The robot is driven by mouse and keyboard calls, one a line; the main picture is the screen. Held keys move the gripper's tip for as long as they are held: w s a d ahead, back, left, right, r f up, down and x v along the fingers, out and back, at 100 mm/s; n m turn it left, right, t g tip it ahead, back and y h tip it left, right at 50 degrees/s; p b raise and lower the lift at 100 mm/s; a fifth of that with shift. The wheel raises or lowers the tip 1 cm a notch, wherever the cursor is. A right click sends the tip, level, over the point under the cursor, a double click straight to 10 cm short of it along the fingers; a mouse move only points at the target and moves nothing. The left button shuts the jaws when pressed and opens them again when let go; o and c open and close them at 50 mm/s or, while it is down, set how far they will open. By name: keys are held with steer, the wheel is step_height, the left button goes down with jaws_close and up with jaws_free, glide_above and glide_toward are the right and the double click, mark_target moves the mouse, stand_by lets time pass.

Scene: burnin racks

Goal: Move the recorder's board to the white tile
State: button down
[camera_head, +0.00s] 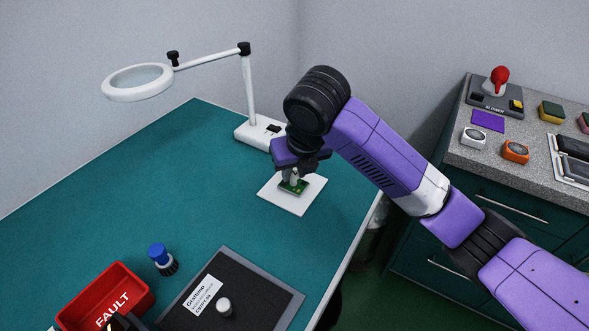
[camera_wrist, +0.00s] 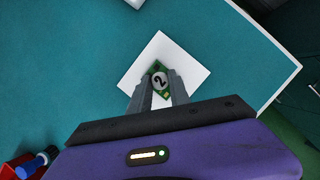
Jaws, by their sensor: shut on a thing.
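A green circuit board (camera_head: 298,188) with a round part marked 2 is at the white tile (camera_head: 310,200), on the teal table. In the wrist view the board (camera_wrist: 166,94) lies over the middle of the white tile (camera_wrist: 190,67). My gripper (camera_head: 291,176) points down over the tile and is shut on the board; its fingers show on both sides of the round part in the wrist view (camera_wrist: 160,86). I cannot tell whether the board touches the tile or is just above it. The fingers and arm hide part of the board.
A magnifier lamp (camera_head: 250,95) stands behind my gripper. A grey counter (camera_head: 455,150) with several devices is at right.

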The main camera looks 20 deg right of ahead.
steer(key=c, duration=1.1)
jaws_free()
steer(key=shift+c, duration=0.2)
steer(key=shift+r+p, duration=2.8)
steer(key=shift+r, duration=0.7)
